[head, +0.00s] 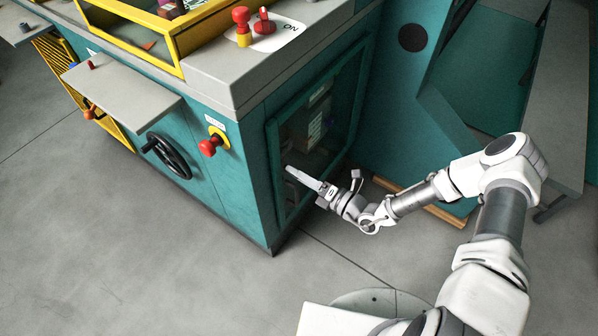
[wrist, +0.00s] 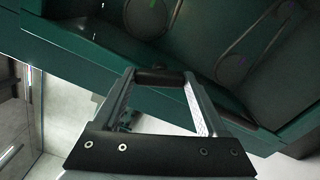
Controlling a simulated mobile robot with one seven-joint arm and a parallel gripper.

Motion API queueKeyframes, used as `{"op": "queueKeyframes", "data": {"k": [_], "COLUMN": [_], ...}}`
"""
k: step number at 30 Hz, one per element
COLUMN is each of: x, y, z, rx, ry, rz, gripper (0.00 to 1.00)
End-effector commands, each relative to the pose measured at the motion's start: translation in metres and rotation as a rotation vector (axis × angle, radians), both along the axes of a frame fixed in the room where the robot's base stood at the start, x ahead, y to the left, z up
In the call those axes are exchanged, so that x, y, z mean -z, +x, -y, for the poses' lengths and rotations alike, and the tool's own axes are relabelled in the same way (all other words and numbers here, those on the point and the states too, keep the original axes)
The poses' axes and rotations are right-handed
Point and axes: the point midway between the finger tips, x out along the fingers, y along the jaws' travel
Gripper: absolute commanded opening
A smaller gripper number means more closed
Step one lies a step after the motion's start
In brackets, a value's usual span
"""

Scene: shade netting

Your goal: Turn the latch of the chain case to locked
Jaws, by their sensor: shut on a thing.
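The chain case (head: 275,165) is the teal-framed door with a dark window on the end face of the teal machine. My gripper (head: 289,171) reaches in from the right, its fingertips at the left part of this door. In the wrist view my gripper (wrist: 158,80) is shut on a dark, rounded bar, the latch (wrist: 156,75), which lies crosswise between the two fingertips in front of the teal case. The latch cannot be made out in the head view, where the fingers cover it. Its locked or unlocked mark is not readable.
A red emergency knob on a yellow plate (head: 217,138) and a black handwheel (head: 167,156) are on the left face. A grey shelf (head: 122,88) juts out there. Red levers (head: 264,22) stand on top. A teal body (head: 400,110) rises behind my arm. The grey floor in front is clear.

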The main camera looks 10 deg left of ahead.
Motion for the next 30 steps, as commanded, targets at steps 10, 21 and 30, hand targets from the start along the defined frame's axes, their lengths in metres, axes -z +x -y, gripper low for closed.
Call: {"op": "queueKeyframes", "data": {"k": [10,21,30], "x": [-0.0003,0.0005,0.0007], "y": [-0.0008,-0.0009,-0.0011], "z": [-0.0003,-0.0004,-0.0006], "rx": [-0.001,-0.001,-0.001], "ry": [0.103,0.156,0.165], "rz": [-0.250,-0.381,-0.402], "gripper": [0.19,0.19,0.19]}}
